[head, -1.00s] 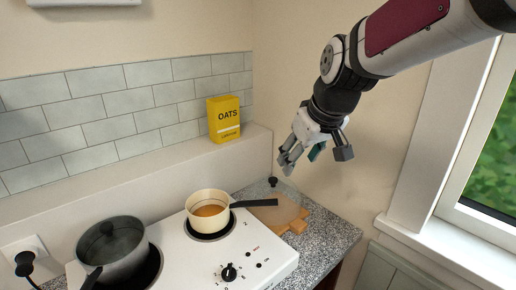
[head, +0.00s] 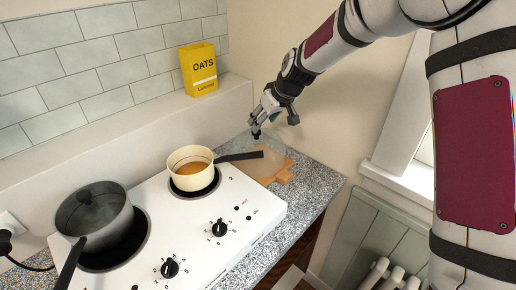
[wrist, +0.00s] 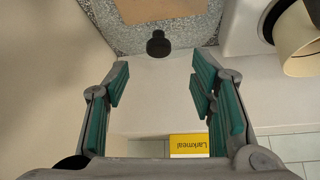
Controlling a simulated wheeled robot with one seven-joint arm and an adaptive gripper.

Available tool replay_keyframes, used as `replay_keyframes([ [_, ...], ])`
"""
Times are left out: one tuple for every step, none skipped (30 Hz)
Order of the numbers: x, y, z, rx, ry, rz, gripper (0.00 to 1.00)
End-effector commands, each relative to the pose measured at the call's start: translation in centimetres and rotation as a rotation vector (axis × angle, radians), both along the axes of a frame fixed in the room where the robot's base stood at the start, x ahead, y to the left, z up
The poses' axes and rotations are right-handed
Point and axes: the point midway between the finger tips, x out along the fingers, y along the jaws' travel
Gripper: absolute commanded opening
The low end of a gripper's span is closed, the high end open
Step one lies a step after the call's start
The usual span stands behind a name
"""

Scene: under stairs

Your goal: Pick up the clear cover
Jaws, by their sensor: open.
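The clear cover (head: 236,145) is a faint see-through shape over a wooden board at the back corner of the counter, with a black knob on top. Its outline is hard to make out, and the pan's handle crosses in front of it. The knob also shows in the wrist view, where only the knob of the cover (wrist: 158,44) reads clearly. My gripper (head: 272,119) is just above the knob in the head view. In the wrist view my gripper (wrist: 160,78) is open and empty, its fingers either side of the knob's line, apart from it.
A cream saucepan (head: 190,157) with orange contents sits on the hob (head: 160,215), its black handle beside the cover. A grey lidded pot (head: 95,212) stands at left. A yellow oats box (head: 198,70) stands on the ledge. The wall is close on the right.

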Motion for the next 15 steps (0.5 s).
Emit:
replay_keyframes([
  [0.3,0.3,-0.6,0.0,0.0,0.001,0.51],
  [0.4,0.4,-0.8,0.0,0.0,0.001,0.51],
  [0.6,0.4,-1.1,0.001,0.0,0.001,0.51],
  [0.6,0.5,-1.3,0.0,0.001,0.001,0.51],
  [0.7,0.5,-1.4,-0.001,0.001,0.0,0.51],
  [0.8,0.5,-1.5,0.0,0.0,0.0,0.51],
  [0.8,0.6,-1.6,0.0,0.0,0.0,0.51],
  [0.9,0.6,-1.7,0.0,0.0,0.0,0.51],
  [1.0,0.7,-2.0,0.0,0.0,0.0,0.51],
  [1.1,0.7,-2.3,0.0,0.001,0.001,0.51],
  [1.2,0.8,-2.6,0.0,0.001,0.001,0.51],
  [1.4,0.9,-3.1,0.0,0.002,0.001,0.51],
  [1.5,1.0,-3.5,-0.001,0.003,0.001,0.51],
  [1.7,1.0,-3.8,-0.001,0.002,0.001,0.51],
  [1.9,1.1,-4.3,-0.001,0.003,0.001,0.51],
])
